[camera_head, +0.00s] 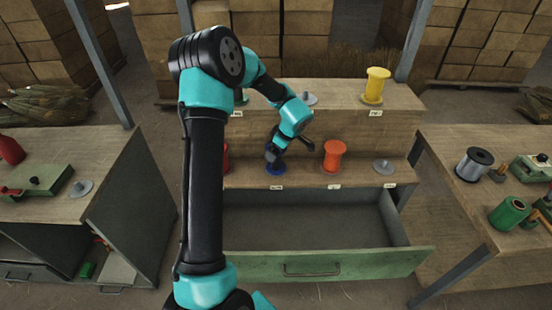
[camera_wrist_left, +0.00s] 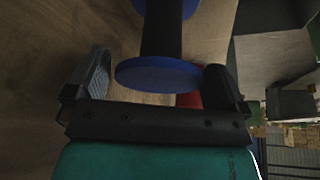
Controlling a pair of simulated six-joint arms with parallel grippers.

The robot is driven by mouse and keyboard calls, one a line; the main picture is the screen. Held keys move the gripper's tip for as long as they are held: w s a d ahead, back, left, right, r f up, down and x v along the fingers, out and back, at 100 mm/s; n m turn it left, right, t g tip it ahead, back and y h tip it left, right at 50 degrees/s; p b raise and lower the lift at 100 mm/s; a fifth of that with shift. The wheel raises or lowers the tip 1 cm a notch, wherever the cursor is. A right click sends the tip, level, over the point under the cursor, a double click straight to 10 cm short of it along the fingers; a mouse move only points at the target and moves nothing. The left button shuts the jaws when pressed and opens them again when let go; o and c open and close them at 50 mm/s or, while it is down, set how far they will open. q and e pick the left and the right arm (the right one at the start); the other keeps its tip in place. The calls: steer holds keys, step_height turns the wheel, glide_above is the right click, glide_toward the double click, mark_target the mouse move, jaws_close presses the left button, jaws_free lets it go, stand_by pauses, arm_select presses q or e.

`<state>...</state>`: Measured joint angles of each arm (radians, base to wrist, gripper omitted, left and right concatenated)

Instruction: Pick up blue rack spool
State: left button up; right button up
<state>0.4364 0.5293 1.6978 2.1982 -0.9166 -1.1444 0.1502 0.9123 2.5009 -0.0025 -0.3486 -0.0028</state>
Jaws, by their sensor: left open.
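The blue rack spool (camera_head: 276,169) stands on the lower step of the wooden rack, mostly hidden behind my left gripper in the head view. In the left wrist view the blue spool (camera_wrist_left: 158,76) shows blue end discs and a dark core. My left gripper (camera_head: 275,155) is over the spool. In the left wrist view the left gripper (camera_wrist_left: 160,78) is open, with one finger on each side of the spool's near disc. Whether the fingers touch it I cannot tell. My right gripper is not in view.
An orange-red spool (camera_head: 334,156) and an empty grey holder (camera_head: 383,166) stand to the right on the same step. A yellow spool (camera_head: 376,86) stands on the upper step. An open drawer (camera_head: 330,262) juts out below. Side tables flank the rack.

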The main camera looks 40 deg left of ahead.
arm_select(q)
steer(key=shift+x, duration=1.05)
steer(key=c, duration=1)
steer(key=shift+r, duration=0.1)
steer(key=shift+r, duration=0.4)
step_height(320, 180, up, 3)
steer(key=shift+f, duration=0.1)
steer(key=s+d, duration=0.3)
steer(key=s+d+r, duration=0.1)
steer(key=s+d, duration=0.7)
steer(key=shift+s+d+r, duration=0.15)
steer(key=shift+s, duration=0.05)
